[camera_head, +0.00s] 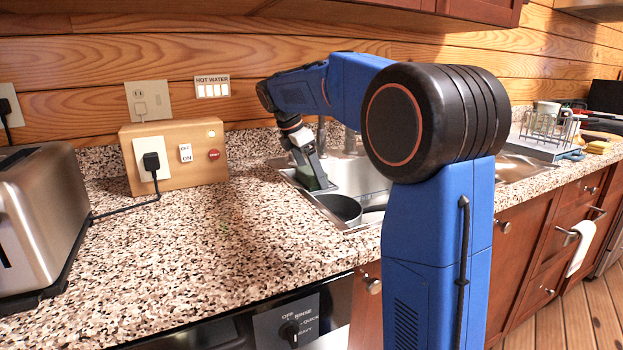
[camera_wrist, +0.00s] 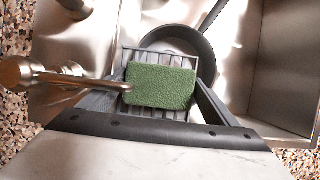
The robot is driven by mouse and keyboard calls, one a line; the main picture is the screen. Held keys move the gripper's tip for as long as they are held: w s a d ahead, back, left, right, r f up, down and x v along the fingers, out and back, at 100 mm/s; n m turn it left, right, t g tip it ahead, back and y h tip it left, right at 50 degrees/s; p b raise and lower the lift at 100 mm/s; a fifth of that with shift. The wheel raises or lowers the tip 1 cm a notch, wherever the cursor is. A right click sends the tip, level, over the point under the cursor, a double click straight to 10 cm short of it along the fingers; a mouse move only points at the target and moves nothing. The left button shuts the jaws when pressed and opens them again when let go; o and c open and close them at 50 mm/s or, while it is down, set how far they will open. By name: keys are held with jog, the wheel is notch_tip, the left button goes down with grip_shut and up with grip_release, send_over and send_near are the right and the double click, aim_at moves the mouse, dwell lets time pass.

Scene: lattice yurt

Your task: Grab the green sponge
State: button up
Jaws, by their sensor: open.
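The green sponge (camera_wrist: 161,86) lies flat on a grey slatted rack (camera_wrist: 188,62) in the wrist view. In the wrist view, my gripper (camera_wrist: 160,103) is open, with one finger on each side of the sponge. I cannot tell whether the fingers touch it. A metal faucet (camera_wrist: 45,75) reaches in from the left and covers part of the left finger.
A dark pan (camera_wrist: 195,42) sits in the sink (camera_wrist: 285,75) just beyond the rack; it also shows in the head view (camera_head: 340,208). A wooden switch box (camera_head: 175,155) and a toaster (camera_head: 40,220) stand on the counter to the left. A dish rack (camera_head: 548,132) stands at the right.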

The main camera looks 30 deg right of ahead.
jog(key=c, duration=0.7)
jog(key=shift+r, duration=0.15)
